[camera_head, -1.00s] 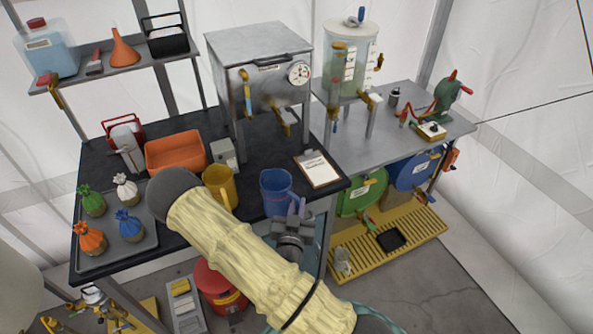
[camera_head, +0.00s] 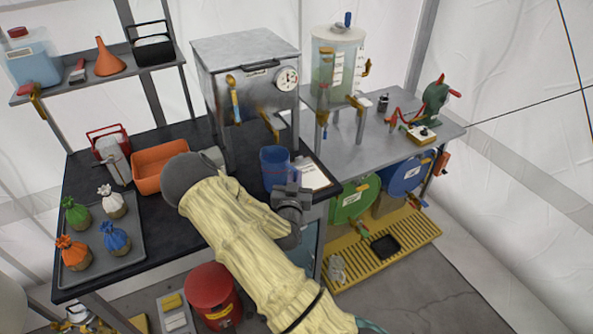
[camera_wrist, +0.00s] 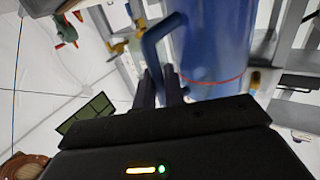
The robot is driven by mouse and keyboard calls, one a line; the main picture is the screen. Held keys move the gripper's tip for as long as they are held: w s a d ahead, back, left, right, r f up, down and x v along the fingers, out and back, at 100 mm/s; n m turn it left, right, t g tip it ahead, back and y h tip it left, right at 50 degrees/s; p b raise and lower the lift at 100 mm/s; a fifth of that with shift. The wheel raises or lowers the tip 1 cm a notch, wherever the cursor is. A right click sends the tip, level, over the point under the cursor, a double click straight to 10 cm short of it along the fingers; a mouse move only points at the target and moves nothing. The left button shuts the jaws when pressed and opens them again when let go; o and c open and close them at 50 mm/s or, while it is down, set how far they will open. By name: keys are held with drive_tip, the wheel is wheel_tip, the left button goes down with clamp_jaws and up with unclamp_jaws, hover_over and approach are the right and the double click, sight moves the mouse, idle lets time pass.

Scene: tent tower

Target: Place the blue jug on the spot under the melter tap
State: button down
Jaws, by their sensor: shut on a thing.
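The blue jug (camera_head: 275,165) is upright in the head view, in front of and right of the melter's legs. My gripper (camera_head: 290,188) is shut on its handle; the wrist view also shows the fingers (camera_wrist: 160,88) on the handle of the jug (camera_wrist: 215,45). The melter (camera_head: 245,70) is a grey metal box on legs with a round gauge. Its brass tap (camera_head: 269,124) sticks out below the box, behind and slightly left of the jug. The spot under the tap cannot be made out. I cannot tell how high the jug is above the table.
A clipboard (camera_head: 313,174) lies just right of the jug, partly covered. My arm crosses the black table (camera_head: 160,215). An orange bin (camera_head: 158,170) and a tray (camera_head: 130,250) with several tied bags are at left. A clear tank (camera_head: 337,70) stands at right.

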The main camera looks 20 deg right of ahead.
drive_tip(key=x, duration=0.2)
drive_tip(key=f+p+x, duration=0.1)
drive_tip(key=x, duration=0.1)
drive_tip(key=shift+d, duration=0.25)
drive_tip(key=shift+a+f+p, duration=0.15)
drive_tip(key=shift+f+p, duration=0.05)
drive_tip(key=shift+p, duration=0.1)
drive_tip(key=shift+a, duration=0.2)
drive_tip(key=c, duration=1.5)
unclamp_jaws()
drive_tip(key=shift+d, duration=0.15)
drive_tip(key=shift+s, duration=0.1)
